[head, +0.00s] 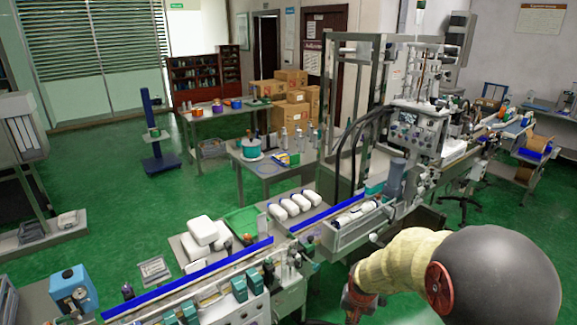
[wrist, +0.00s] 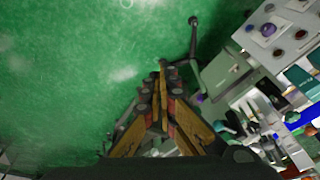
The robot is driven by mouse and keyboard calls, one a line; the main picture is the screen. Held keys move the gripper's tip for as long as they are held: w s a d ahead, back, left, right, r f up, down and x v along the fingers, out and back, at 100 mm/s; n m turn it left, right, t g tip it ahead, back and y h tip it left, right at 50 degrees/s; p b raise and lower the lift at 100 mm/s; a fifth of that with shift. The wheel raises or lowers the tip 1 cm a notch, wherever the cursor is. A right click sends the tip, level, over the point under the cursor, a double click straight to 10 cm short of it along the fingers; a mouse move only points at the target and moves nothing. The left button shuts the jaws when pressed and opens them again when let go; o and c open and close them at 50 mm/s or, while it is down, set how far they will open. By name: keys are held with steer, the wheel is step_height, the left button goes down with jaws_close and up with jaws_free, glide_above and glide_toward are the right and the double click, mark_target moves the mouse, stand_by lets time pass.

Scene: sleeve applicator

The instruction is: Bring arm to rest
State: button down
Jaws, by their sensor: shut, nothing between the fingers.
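My arm, with tan and dark grey links, shows at the lower right in the head view. My gripper is not clearly visible there. In the wrist view my gripper (wrist: 162,70) is shut and empty, its yellow-brown fingers meeting at the tips. It points over the green floor (wrist: 70,60). A grey machine cabinet (wrist: 245,75) stands to the right of the fingers, apart from them.
The conveyor line (head: 205,290) with blue rails runs along the front in the head view. The sleeve machine (head: 415,130) stands at right centre. Tables (head: 215,115) and cardboard boxes (head: 290,95) are behind. Open green floor (head: 100,200) lies to the left.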

steer(key=s+r+n+t+b, duration=0.1)
steer(key=s+r+n+b, duration=0.1)
steer(key=s+r, duration=0.8)
steer(key=s+r+n+t+b, duration=0.1)
steer(key=s+r+b, duration=0.3)
steer(key=s+r, duration=0.7)
steer(key=s, duration=0.5)
steer(key=shift+s+a+n+t+y, duration=0.2)
steer(key=shift+n+t+y, duration=0.1)
steer(key=shift+n+t, duration=0.1)
